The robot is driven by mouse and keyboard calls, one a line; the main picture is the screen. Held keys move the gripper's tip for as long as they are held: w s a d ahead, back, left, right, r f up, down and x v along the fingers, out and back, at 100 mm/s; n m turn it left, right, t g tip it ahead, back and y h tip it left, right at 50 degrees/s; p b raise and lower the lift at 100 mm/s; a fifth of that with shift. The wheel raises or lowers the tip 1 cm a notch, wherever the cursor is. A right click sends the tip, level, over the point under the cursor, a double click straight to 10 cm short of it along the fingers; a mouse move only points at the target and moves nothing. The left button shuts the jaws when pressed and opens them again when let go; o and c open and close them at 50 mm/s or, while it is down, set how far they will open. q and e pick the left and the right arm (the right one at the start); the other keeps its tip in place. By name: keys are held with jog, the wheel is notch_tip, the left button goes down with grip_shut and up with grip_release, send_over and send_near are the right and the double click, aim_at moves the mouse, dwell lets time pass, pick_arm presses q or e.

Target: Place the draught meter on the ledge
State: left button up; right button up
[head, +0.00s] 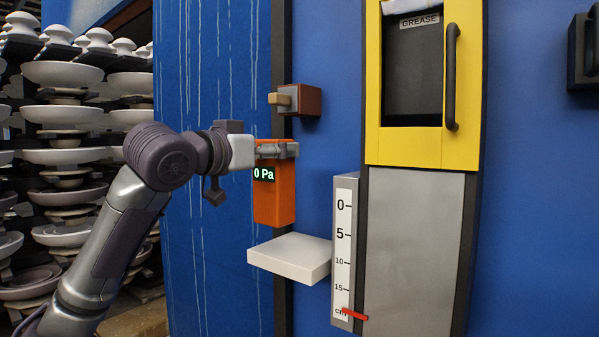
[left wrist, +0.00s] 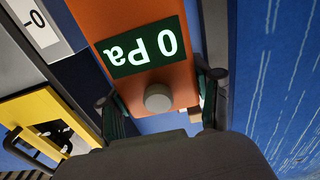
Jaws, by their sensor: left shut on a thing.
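The draught meter (head: 274,200) is an orange upright box with a dark display reading "0 Pa". My left gripper (head: 277,150) is shut on it near its top. In the left wrist view the meter (left wrist: 145,20) appears upside down, with a grey round knob (left wrist: 158,97), and my left gripper's fingers (left wrist: 162,98) are on both sides of it. The ledge (head: 290,252) is a white slab on the blue wall. The meter hangs above the ledge, with a small gap showing under its bottom edge. The ledge is bare. My right gripper is not in view.
A brown box with a tan knob (head: 296,99) juts out just above the meter. A scale with a red pointer (head: 344,250) stands right of the ledge. A yellow-framed grease cabinet (head: 462,140) is further right. Insulator stacks (head: 65,150) fill the left.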

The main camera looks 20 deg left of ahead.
pick_arm(q)
jog(key=p+x, duration=0.4)
jog(key=x, duration=0.4)
notch_tip(320, 180, down, 7)
jog(key=p, duration=0.2)
jog(key=shift+s, duration=0.15)
jog(key=shift+f, duration=0.15)
jog(key=o, duration=1.6)
jog(key=shift+o, duration=0.2)
